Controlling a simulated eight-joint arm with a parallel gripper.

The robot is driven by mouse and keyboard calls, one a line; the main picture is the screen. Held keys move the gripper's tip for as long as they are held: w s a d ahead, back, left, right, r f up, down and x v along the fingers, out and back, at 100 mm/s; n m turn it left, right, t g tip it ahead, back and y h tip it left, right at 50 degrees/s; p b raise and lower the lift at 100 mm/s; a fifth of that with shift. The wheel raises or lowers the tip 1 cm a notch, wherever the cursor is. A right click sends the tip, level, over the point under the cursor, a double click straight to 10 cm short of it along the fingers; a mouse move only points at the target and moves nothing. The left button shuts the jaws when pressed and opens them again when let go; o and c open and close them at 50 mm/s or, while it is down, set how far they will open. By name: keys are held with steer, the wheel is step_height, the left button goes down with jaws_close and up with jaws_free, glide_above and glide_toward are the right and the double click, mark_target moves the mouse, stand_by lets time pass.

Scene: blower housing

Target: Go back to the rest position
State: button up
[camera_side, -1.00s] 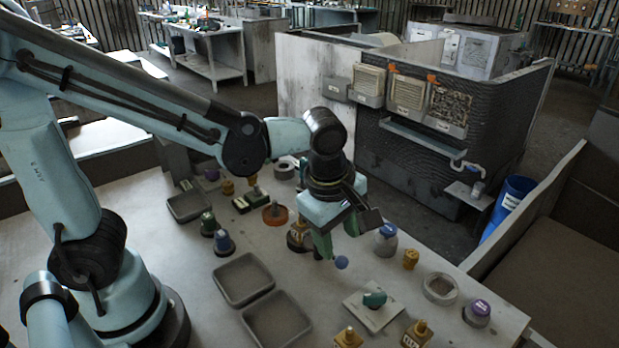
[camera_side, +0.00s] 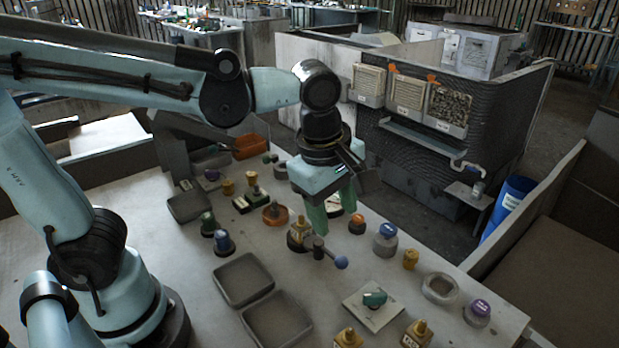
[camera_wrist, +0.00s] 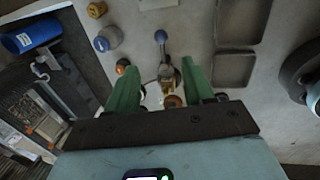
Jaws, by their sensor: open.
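My gripper (camera_side: 331,206) hangs above the middle of the table (camera_side: 215,320) in the side view, its green fingers pointing down. In the wrist view my gripper (camera_wrist: 163,97) has its two green fingers wide apart with nothing held between them. Below it stands a lever with a blue ball (camera_side: 341,262) on a grey stem, beside a yellow-topped fitting (camera_side: 298,232). In the wrist view the blue ball (camera_wrist: 161,37) lies beyond the fingertips, and a brass-coloured part shows in the gap between the fingers.
Two grey trays lie at the front, one (camera_side: 243,280) behind the other (camera_side: 277,322). An orange bin (camera_side: 250,146) is at the back.

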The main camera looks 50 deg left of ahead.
steer(key=s+a+f+m+t, duration=0.2)
steer(key=a+m+t, duration=0.3)
steer(key=a+m, duration=0.5)
steer(key=m, duration=0.8)
steer(key=shift+a, duration=0.2)
